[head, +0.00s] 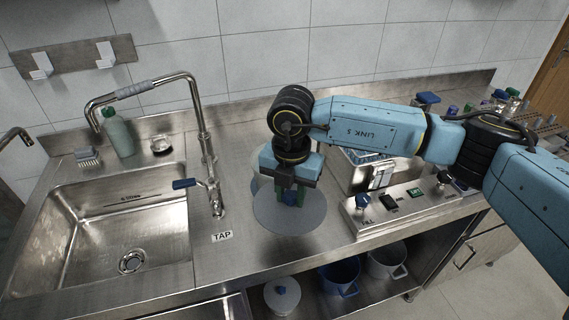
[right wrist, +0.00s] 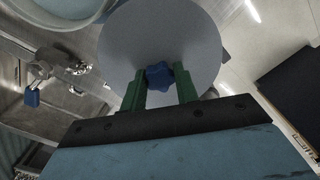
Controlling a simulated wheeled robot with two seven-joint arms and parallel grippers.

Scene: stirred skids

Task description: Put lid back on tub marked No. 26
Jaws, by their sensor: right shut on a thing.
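My right gripper (head: 290,196) is shut on the blue knob (right wrist: 158,75) of a round grey lid (head: 290,216). The lid is held over the counter to the right of the sink; its height above the counter is hard to judge. In the right wrist view the lid (right wrist: 160,35) spreads out beyond the green fingers. A pale round tub (right wrist: 62,8) shows at the top left of that view, partly cut off, with its top open. In the head view the tub (head: 256,184) is mostly hidden behind my gripper and the lid. No number can be read on it. My left gripper is not in view.
The steel sink (head: 120,240) with its tall tap lies to the left. A machine with a control panel (head: 405,205) stands to the right. Below the counter are a lidded container (head: 282,294), a blue bucket (head: 340,274) and a grey bucket (head: 387,262).

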